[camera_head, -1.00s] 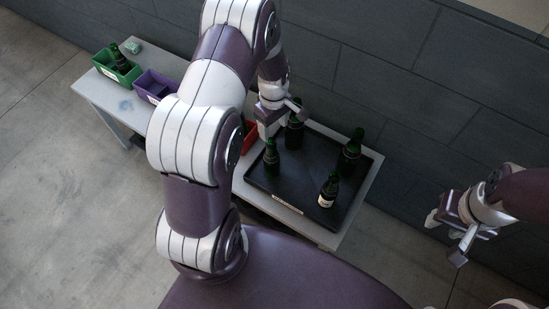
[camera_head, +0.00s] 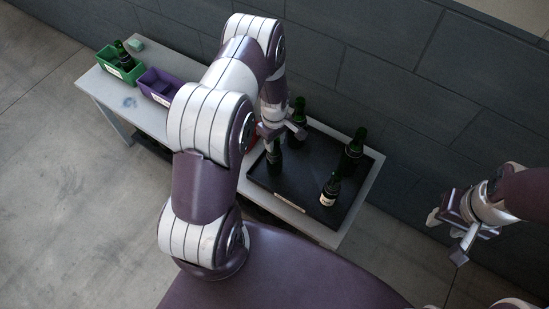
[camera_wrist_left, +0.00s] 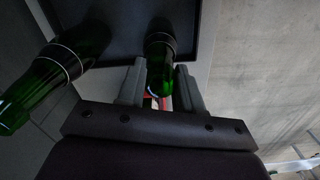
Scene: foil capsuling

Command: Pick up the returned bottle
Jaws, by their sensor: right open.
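Several dark green bottles stand on a black tray (camera_head: 310,204). My left gripper (camera_head: 283,134) is at the top of the near-left bottle (camera_head: 274,160). In the left wrist view that bottle (camera_wrist_left: 160,62) has its neck between the two fingers (camera_wrist_left: 160,88), which stand apart with narrow gaps beside the glass. Another bottle (camera_head: 299,116) is just behind, large at the left of the wrist view (camera_wrist_left: 62,68). A third (camera_head: 353,151) and a labelled one (camera_head: 329,188) stand further right. Which is the returned bottle, I cannot tell. My right gripper (camera_head: 461,245) is open and empty.
The grey table (camera_head: 304,226) carries a green bin (camera_head: 122,70) holding a bottle and a purple bin (camera_head: 158,84) at its left. A red bin (camera_head: 254,132) is mostly hidden by my left arm. A dark wall (camera_head: 400,80) runs behind the table.

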